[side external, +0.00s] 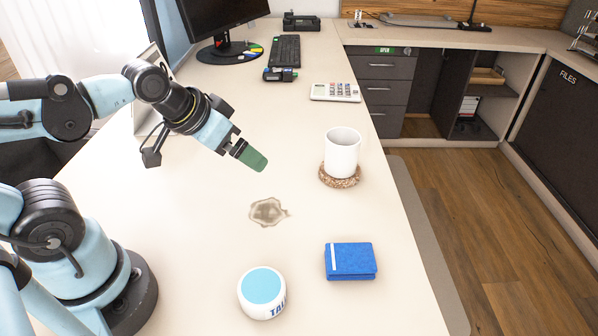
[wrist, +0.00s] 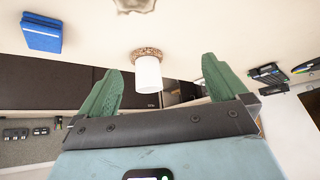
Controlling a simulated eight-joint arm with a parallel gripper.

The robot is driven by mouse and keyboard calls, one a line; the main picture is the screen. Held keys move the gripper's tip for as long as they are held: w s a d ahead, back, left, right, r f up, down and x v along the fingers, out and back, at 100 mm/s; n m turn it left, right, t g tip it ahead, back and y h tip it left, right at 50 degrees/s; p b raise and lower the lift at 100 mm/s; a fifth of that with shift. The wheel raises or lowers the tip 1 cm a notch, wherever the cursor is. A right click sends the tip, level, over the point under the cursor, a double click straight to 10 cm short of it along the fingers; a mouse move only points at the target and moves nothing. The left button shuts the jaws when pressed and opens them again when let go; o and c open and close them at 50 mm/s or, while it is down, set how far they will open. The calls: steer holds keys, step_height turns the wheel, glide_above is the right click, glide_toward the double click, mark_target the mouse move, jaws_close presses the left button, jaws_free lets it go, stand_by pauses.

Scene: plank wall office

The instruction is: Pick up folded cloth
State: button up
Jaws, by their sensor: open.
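The folded blue cloth (side external: 351,261) lies flat on the desk near its right edge, with a white stripe near its left side. In the wrist view the cloth (wrist: 42,33) shows at the upper left. My gripper (side external: 252,158) is above the desk, up and to the left of the cloth and well apart from it. In the wrist view the two green fingers of my gripper (wrist: 160,84) are spread wide with nothing held between them.
A white mug (side external: 342,153) stands on a cork coaster (side external: 340,181) behind the cloth. A round white and blue tin (side external: 262,292) is left of the cloth.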

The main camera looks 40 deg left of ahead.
steer(key=m+g, duration=0.7)
steer(key=m, duration=2)
glide_above(351, 256)
steer(key=f, duration=0.2)
steer(key=shift+f, duration=5.85)
